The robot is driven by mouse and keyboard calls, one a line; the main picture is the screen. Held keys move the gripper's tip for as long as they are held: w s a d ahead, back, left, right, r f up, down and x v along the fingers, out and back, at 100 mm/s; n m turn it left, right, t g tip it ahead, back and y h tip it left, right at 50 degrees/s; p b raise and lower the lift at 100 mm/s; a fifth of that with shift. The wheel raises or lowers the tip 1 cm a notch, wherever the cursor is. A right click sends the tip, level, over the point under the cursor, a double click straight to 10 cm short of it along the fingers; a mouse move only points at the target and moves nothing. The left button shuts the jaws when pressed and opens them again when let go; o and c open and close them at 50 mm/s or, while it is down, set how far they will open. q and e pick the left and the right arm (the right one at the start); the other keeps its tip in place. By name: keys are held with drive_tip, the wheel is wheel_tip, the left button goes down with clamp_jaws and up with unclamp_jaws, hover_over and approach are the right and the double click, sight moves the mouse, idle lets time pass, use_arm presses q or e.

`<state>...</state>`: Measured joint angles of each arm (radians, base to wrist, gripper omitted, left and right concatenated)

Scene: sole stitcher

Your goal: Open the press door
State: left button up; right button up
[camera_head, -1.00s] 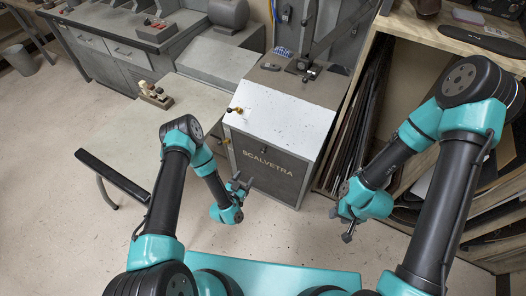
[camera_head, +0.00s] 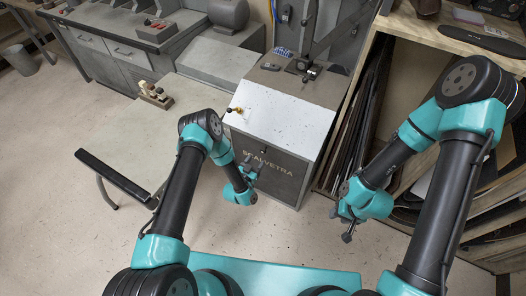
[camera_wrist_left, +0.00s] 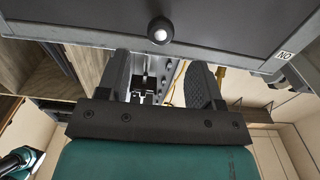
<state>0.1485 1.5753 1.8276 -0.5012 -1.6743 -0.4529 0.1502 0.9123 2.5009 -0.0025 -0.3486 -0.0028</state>
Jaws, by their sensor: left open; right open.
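The press (camera_head: 275,135) stands at the centre in the head view, with a pale sloped top and a dark lettered front panel (camera_head: 283,166). That front looks like its door and is flush with the body. My left gripper (camera_head: 250,167) is open and empty just in front of the panel's left part, hiding some of it. In the left wrist view, the open fingers (camera_wrist_left: 158,85) point toward a dark panel (camera_wrist_left: 230,25) with a round black knob (camera_wrist_left: 160,30). The knob lies beyond the fingers, not between them. My right gripper (camera_head: 345,225) is open and empty, low and right of the press.
A wooden rack (camera_head: 400,90) with upright sheets stands close on the right. The floor before the press is open.

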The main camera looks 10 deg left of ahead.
sight(262, 152)
use_arm(q)
drive_tip(key=x, duration=0.7)
drive_tip(key=shift+w+d, duration=0.15)
drive_tip(key=shift+w, duration=0.15)
clamp_jaws()
